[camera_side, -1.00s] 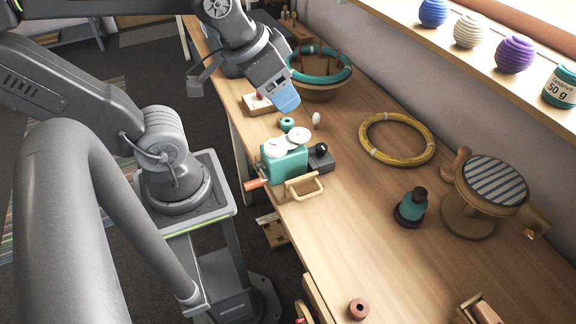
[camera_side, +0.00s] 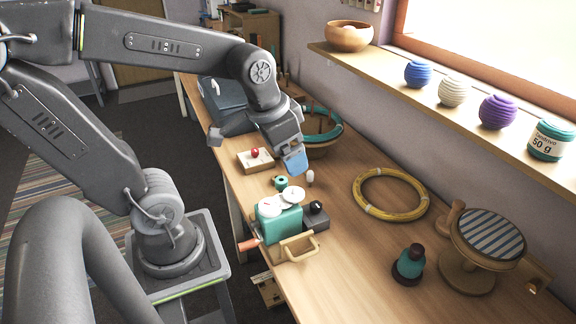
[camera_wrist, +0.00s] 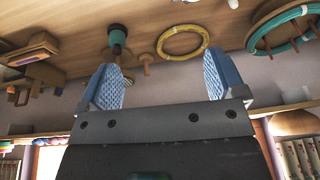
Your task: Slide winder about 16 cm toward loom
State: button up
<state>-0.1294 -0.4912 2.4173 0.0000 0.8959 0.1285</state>
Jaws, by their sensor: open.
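The winder (camera_side: 279,222) is a teal box with white discs on top and an orange-red handle at its left. It stands near the front edge of the table in the side view. I take the teal ring with pegs (camera_side: 333,132) to be the loom; it lies behind the winder, partly hidden by my gripper. It also shows at the upper right in the wrist view (camera_wrist: 262,43). My gripper (camera_side: 295,162) is above the table, beyond the winder and apart from it. In the wrist view its blue pads (camera_wrist: 160,88) stand wide apart with nothing between them.
A small teal spool (camera_side: 281,183) and a white egg-shaped thing (camera_side: 310,177) stand between winder and loom. A yellow hoop (camera_side: 391,213) lies to the right. A teal bottle (camera_side: 408,265) and striped round stand (camera_side: 488,236) are nearer.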

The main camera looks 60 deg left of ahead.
aim_at(289, 195)
jog(key=w+a+f+g, duration=0.3)
jog(key=w+a+f, duration=0.1)
jog(key=a+f, duration=0.3)
jog(key=shift+w+a+f+g, duration=0.3)
jog(key=shift+w+a+f, duration=0.05)
jog(key=shift+a+f, duration=0.1)
jog(key=shift+f, duration=0.1)
notch_tip(289, 195, down, 14)
jog(key=shift+r, duration=0.2)
jog(key=c, duration=1.3)
jog(key=d, duration=1.6)
jog(key=shift+w, duration=0.15)
